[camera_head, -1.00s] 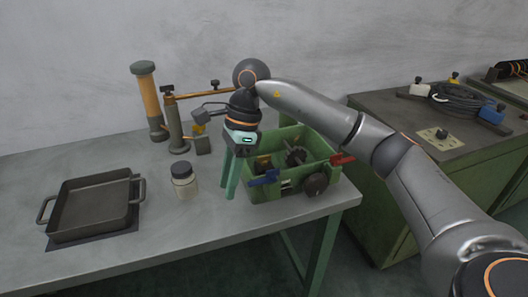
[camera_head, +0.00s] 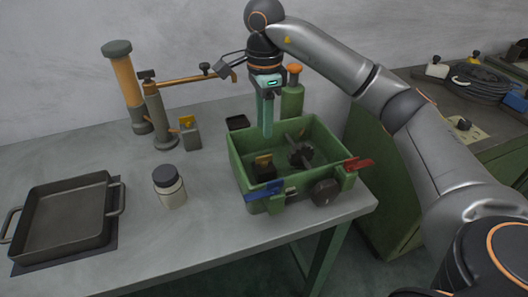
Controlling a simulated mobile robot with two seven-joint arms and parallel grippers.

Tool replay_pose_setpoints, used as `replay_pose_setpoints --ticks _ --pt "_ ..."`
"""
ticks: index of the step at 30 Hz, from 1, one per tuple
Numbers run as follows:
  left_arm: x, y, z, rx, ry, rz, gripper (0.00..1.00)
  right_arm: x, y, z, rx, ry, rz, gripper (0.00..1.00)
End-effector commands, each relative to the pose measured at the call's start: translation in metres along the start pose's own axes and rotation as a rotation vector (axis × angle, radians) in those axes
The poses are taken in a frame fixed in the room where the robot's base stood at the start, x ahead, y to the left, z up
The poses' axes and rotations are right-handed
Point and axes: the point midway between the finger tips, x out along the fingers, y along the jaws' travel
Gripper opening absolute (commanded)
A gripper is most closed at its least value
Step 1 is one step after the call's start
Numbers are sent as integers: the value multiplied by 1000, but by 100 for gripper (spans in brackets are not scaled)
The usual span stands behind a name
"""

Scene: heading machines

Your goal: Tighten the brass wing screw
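A small yellow, brass-like piece (camera_head: 187,121) sits on a grey block (camera_head: 192,138) beside the clamp stand; it may be the brass wing screw, but its wings are too small to make out. Another yellow piece (camera_head: 263,160) lies inside the green crate. My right gripper (camera_head: 266,132) points down at the back left of the crate, to the right of the grey block and apart from it. Its teal fingers look close together, edge-on, with nothing visible between them; I cannot tell their gap. My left gripper is not in view.
The green crate (camera_head: 238,158) holds dark parts, with blue and red clamps on its rim. A stand (camera_head: 158,115) carries an amber bar (camera_head: 180,82). An amber column (camera_head: 128,85), a jar (camera_head: 169,187), a pan (camera_head: 62,215) and a green bottle (camera_head: 292,98) stand around.

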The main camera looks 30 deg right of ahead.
Motion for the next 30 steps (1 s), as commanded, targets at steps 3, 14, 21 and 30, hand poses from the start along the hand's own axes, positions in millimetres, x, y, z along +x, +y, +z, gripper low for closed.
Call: replay_pose_setpoints --ticks 3,14,21,30 --pt "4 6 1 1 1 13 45 28 1 0 0 0 4 38" --pt "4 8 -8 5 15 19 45 83 0 0 1 0 2 38" --pt "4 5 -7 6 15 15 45 91 0 0 0 0 -1 38" --pt "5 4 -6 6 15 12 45 90 0 0 0 0 0 23"
